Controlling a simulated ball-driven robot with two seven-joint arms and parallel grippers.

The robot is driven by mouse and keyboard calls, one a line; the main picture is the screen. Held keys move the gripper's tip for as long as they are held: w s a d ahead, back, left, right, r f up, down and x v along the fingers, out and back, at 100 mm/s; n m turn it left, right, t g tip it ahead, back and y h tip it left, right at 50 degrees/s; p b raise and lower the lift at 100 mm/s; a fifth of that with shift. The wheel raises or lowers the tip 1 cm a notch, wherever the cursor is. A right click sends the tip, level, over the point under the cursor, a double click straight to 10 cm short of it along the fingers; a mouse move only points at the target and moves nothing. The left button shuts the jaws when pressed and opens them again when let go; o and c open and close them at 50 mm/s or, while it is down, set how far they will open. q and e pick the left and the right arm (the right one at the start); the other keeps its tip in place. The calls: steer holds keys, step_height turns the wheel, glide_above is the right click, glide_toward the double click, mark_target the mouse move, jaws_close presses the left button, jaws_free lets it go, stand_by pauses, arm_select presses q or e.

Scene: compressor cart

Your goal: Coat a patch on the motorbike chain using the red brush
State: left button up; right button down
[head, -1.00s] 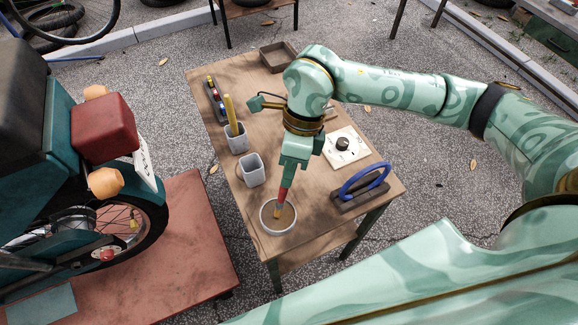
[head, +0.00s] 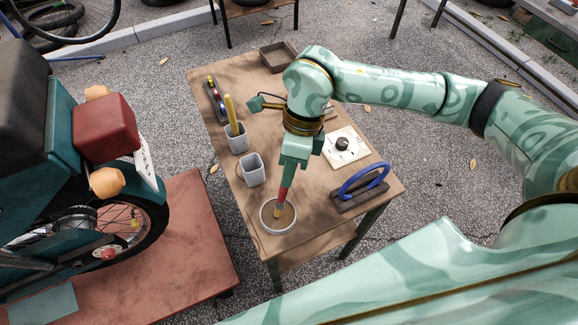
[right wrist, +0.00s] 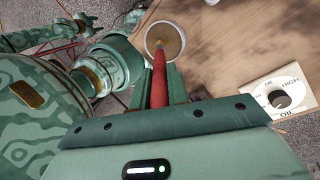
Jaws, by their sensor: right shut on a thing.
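My right gripper (head: 288,178) is shut on the red brush (head: 284,193) and holds it tip down. The brush tip is in the round bowl (head: 266,226) of brown stuff at the table's near end. In the right wrist view the red handle (right wrist: 159,78) runs between the fingers to the bowl (right wrist: 178,29). The motorbike (head: 105,130) stands at the left; its rear wheel (head: 150,225) shows partly, with a small yellow spot near the hub. I cannot make out the chain clearly. My left gripper is not in the head view.
The wooden table (head: 230,85) holds a grey cup (head: 251,170), another cup (head: 237,138) with a yellow-handled tool, a dial plate (head: 345,148), a blue ring on a stand (head: 365,185) and a brown tray (head: 277,57). A red platform (head: 190,260) lies under the motorbike.

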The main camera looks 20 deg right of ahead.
steer(key=shift+r+p, duration=2.35)
steer(key=shift+r, duration=1.15)
steer(key=shift+f, duration=0.1)
